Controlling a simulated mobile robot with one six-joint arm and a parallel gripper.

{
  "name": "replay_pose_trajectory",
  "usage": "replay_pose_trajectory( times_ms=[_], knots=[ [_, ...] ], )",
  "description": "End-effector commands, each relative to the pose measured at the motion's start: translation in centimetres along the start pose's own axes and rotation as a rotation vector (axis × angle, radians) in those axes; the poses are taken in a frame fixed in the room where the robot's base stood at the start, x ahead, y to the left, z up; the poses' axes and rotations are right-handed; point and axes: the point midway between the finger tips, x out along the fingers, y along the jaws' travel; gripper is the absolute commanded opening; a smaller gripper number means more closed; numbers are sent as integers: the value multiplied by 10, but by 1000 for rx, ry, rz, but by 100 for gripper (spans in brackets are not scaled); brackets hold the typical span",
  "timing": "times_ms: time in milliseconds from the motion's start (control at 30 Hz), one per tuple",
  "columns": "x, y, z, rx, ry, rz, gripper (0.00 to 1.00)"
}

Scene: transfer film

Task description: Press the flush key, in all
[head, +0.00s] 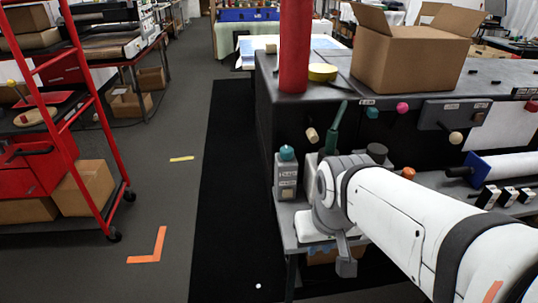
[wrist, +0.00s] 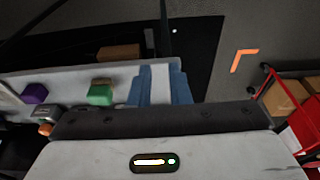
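I cannot pick out a key marked as flush in either view. The dark machine bench (head: 300,110) has several coloured knobs on its front, among them a teal one (head: 372,112), a pink one (head: 402,107) and a tan one (head: 455,137). My gripper (wrist: 162,80) shows two blue fingers with a narrow gap and nothing seen between them. They lie over a pale shelf edge, right of a green block-like piece (wrist: 101,95) and a purple one (wrist: 35,93). In the head view my wrist hangs over the low shelf (head: 305,232) and hides most of the gripper.
A grey bottle with a teal cap (head: 286,172) stands on the low shelf. A red cylinder (head: 293,50), yellow tape roll (head: 322,72) and open carton (head: 410,58) stand on the bench. A red cart (head: 80,120) is left. The black floor mat (head: 230,190) is mostly clear.

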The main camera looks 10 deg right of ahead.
Motion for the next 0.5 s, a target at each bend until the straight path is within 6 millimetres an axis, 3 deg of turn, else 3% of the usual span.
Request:
replay_pose_trajectory(
  times_ms=[200, 500],
  knots=[
    [0, 0, 0, 0, 0, 0, 0],
    [0, 0, 0, 0, 0, 0, 0]
  ],
)
